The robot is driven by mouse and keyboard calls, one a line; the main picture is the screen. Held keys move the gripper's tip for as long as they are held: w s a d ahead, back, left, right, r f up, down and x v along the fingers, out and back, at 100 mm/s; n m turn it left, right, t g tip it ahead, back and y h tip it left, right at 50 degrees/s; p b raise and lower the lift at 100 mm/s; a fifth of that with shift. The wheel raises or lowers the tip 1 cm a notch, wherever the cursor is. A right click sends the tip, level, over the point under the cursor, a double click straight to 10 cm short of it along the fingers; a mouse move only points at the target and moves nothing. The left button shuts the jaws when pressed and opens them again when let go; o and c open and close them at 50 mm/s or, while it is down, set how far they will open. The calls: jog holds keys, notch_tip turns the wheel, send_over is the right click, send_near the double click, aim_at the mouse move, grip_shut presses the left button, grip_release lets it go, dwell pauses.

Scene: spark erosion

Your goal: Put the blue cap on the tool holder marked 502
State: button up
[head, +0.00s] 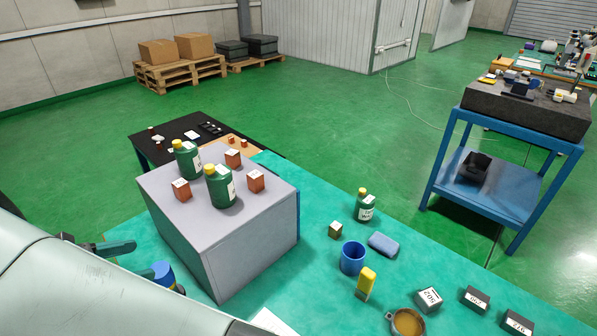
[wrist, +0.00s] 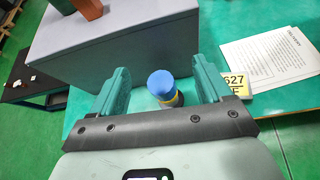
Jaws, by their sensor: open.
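My gripper (wrist: 161,68) is open, its two teal fingers standing on either side of a blue cap (wrist: 161,83) without visibly touching it. The cap sits on top of an upright piece with a yellow band, whose lower part is hidden behind my gripper. In the head view the blue cap (head: 162,270) is at the lower left, beside the grey box, and one teal finger (head: 112,248) shows near it. A dark block (head: 429,299) on the right of the green mat has a white label that seems to read 502, turned in the picture.
A large grey box (head: 230,255) with green bottles and reddish blocks on top stands close to my gripper. A yellow label reading 627 (wrist: 235,82) and a printed sheet (wrist: 268,58) lie to the right.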

jog(key=w+d+r+m+g+y, duration=0.2)
jog(key=w+d+r+m+g, duration=0.15)
jog(key=d+r+m, duration=0.6)
jog(key=w+d+r+m+g+y, duration=0.2)
jog(key=d+r+m+g, duration=0.2)
jog(key=d+r, duration=0.95)
jog(key=s+d+r+m+t+y, duration=0.2)
jog(key=s+d+m+t+y, duration=0.2)
jog(key=s+d+m, duration=0.8)
jog(key=s+d, duration=0.2)
jog(key=d, duration=0.4)
jog(key=shift+s, duration=0.2)
